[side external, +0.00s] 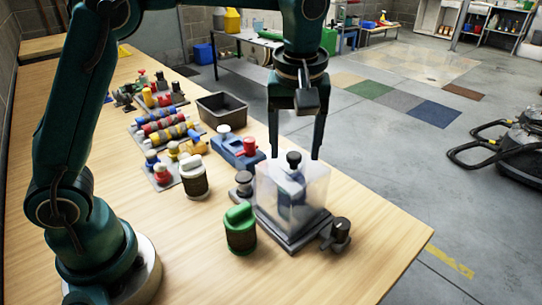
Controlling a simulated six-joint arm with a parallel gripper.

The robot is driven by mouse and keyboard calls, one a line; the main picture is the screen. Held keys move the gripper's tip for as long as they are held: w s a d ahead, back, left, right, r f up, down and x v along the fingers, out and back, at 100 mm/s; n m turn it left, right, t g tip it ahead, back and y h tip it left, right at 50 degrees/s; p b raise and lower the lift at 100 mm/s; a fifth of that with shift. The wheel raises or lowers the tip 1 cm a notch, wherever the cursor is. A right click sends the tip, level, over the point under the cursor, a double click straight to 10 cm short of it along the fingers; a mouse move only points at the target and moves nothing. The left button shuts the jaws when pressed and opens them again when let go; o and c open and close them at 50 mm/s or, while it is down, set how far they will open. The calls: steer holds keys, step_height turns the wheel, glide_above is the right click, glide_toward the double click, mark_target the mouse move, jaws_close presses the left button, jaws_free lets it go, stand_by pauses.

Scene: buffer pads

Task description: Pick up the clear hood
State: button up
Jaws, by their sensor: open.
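The clear hood (313,190) is a see-through box with a black knob (294,160) on top. It stands upright on a dark base plate (297,243) near the table's right edge. A bluish-grey object shows blurred inside it. My gripper (296,157) is open, pointing down above the hood. Its two dark fingers appear on either side of the knob, apart from it in the picture. The left fingertip overlaps the hood's upper back edge in this view, so I cannot tell its exact height or whether it touches.
A green-capped jar (240,230) and a white-capped jar (193,178) stand left of the hood. A black knob fitting (337,234) sits at its right. A blue device (237,150), a black tray (222,108) and coloured rollers (167,126) lie behind. The front table is clear.

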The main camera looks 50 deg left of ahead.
steer(key=shift+w+a+f, duration=0.1)
steer(key=shift+a+f, duration=0.05)
steer(key=shift+f, duration=0.75)
jaws_close()
stand_by(0.9)
